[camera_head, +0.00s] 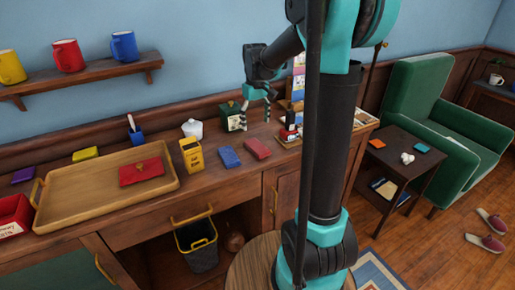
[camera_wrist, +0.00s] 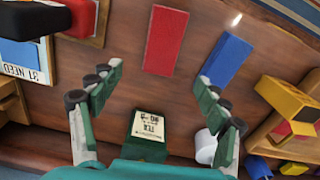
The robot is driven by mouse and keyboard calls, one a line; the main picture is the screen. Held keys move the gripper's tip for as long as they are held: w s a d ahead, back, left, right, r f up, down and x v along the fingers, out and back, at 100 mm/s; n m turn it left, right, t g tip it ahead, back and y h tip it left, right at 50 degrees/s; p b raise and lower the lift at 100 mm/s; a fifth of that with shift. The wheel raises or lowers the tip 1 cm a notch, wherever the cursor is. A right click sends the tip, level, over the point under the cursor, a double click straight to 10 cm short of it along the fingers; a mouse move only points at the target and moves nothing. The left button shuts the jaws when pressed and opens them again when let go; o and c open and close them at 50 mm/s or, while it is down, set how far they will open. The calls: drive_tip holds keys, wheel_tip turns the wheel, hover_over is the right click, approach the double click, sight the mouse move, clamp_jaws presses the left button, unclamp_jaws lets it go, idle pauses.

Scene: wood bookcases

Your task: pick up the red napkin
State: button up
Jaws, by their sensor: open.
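A flat red folded piece, which looks like the red napkin (camera_head: 257,148), lies on the wooden counter beside a blue one (camera_head: 229,157). In the wrist view the red napkin (camera_wrist: 165,42) lies beyond my fingertips, left of the blue piece (camera_wrist: 226,62). My gripper (camera_head: 256,106) is open and empty, above the back of the counter near a green box. In the wrist view my gripper (camera_wrist: 158,95) has its fingers spread wide, and the napkin is apart from them. Another flat red item (camera_head: 141,172) with a gold mark lies on the tray.
The green box (camera_wrist: 148,135) and white jar (camera_wrist: 206,146) stand close to my fingers. A yellow box (camera_head: 192,155) stands left of the blue piece. A small stand with bottles (camera_head: 289,128) is to the right. The wooden tray (camera_head: 70,213) fills the counter's left.

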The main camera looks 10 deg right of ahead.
sight(256, 144)
drive_tip(key=f, duration=0.9)
drive_tip(key=shift+s+f, duration=0.25)
drive_tip(key=c, duration=1)
drive_tip(key=shift+r, duration=0.15)
drive_tip(key=shift+c, duration=0.2)
